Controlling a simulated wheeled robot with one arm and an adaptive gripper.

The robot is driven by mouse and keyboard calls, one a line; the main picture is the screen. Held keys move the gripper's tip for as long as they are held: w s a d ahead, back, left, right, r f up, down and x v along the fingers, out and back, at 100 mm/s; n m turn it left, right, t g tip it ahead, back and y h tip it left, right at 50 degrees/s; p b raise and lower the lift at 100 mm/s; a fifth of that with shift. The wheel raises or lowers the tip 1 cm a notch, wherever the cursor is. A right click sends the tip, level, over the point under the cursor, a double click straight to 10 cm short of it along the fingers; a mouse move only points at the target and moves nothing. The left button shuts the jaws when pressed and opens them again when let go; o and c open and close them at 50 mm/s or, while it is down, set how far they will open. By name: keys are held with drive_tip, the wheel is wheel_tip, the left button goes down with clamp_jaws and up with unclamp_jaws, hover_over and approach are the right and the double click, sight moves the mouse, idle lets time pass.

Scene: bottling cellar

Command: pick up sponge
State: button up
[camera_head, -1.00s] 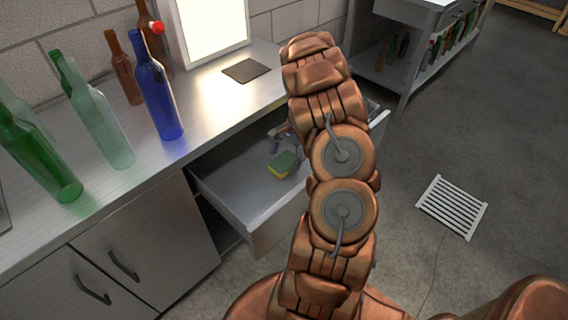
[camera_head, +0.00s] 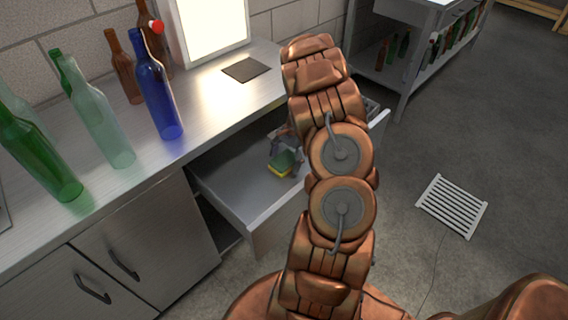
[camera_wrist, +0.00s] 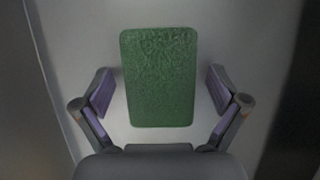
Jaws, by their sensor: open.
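The sponge (camera_head: 284,162) has a green top and a yellow lower layer. It lies in the open drawer (camera_head: 228,184) under the counter. In the wrist view the sponge (camera_wrist: 159,78) fills the upper middle, its green face toward the camera. My gripper (camera_wrist: 160,90) is open, with one purple-padded finger on each side of the sponge and a gap on both sides. In the head view my gripper (camera_head: 284,148) is at the sponge inside the drawer, partly hidden by my arm.
The counter (camera_head: 215,110) above the drawer holds several glass bottles, including a blue bottle (camera_head: 158,90), and a dark square mat (camera_head: 246,69). The drawer walls surround the sponge. A white floor grate (camera_head: 452,206) lies to the right.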

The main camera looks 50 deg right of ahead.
sight(284, 160)
drive_tip(key=c, duration=0.8)
drive_tip(key=shift+r, duration=0.15)
wheel_tip(284, 160, up, 10)
drive_tip(key=shift+r+b, duration=0.15)
drive_tip(key=shift+b, duration=0.15)
idle(0.5)
